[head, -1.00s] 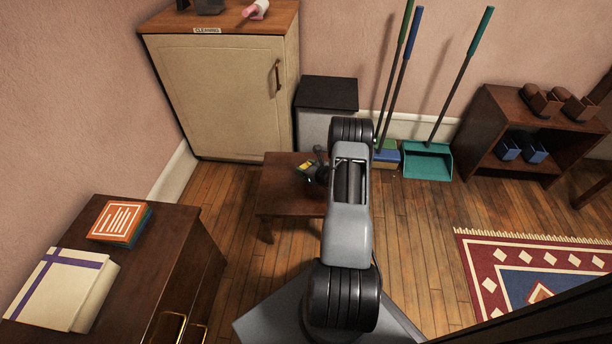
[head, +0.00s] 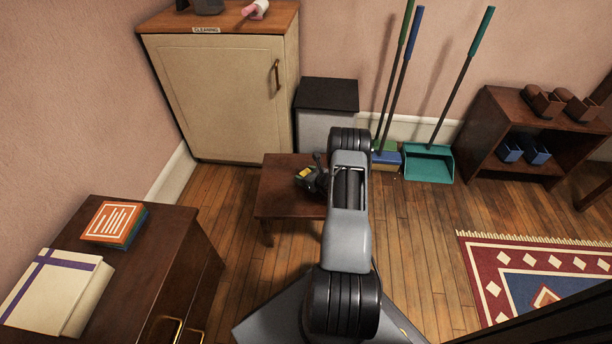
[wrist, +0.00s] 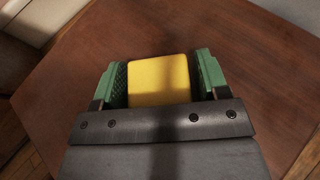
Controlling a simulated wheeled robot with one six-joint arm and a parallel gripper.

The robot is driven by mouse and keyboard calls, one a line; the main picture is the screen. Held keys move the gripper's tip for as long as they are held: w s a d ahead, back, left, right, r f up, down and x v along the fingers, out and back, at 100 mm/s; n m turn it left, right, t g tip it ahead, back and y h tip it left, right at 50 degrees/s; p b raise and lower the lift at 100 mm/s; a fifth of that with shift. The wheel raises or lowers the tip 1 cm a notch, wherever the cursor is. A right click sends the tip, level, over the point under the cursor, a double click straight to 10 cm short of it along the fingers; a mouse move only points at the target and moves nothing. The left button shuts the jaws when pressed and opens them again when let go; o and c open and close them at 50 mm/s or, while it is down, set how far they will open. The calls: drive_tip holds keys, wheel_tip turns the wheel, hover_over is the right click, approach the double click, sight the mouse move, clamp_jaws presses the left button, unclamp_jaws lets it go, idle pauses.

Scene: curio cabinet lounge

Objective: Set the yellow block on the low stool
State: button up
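The yellow block (wrist: 158,82) sits between the two green finger pads of my gripper (wrist: 160,80) in the wrist view. Brown wood of the low stool (wrist: 250,70) fills the view behind the block. In the head view the low stool (head: 280,203) stands on the floor in front of the cabinet. My gripper (head: 307,176) is over its top, with a small yellow patch of the block (head: 304,172) showing. I cannot tell whether the block touches the stool. My arm hides the stool's right side.
A cream cabinet (head: 225,100) and a dark-topped bin (head: 327,95) stand behind the stool. A teal dustpan (head: 428,165) and brooms lean at the wall. A dark chest (head: 170,250) stands at left. Open floor and a patterned rug (head: 540,270) lie at right.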

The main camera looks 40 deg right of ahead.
drive_tip(key=shift+o, duration=0.7)
drive_tip(key=shift+r, duration=0.25)
drive_tip(key=p+v, duration=0.4)
drive_tip(key=v, duration=0.7)
drive_tip(key=shift+s+r, duration=0.1)
drive_tip(key=shift+s, duration=0.05)
drive_tip(key=w+a+r+n+g+y, duration=0.35)
drive_tip(key=a+r+n+y, duration=0.25)
drive_tip(key=a+r+n, duration=0.45)
drive_tip(key=s+a+r+n+g, duration=0.4)
drive_tip(key=a+r+n+g, duration=0.3)
drive_tip(key=a+r+n, duration=0.55)
drive_tip(key=s+a+r+n+h, duration=0.3)
drive_tip(key=s+r+n, duration=0.1)
drive_tip(key=s+n, duration=0.1)
drive_tip(key=s+a+r+n+h, duration=0.3)
drive_tip(key=s+r+n+h, duration=0.1)
drive_tip(key=s+n, duration=0.2)
drive_tip(key=shift+s+a+n+h, duration=0.3)
drive_tip(key=shift+s, duration=0.6)
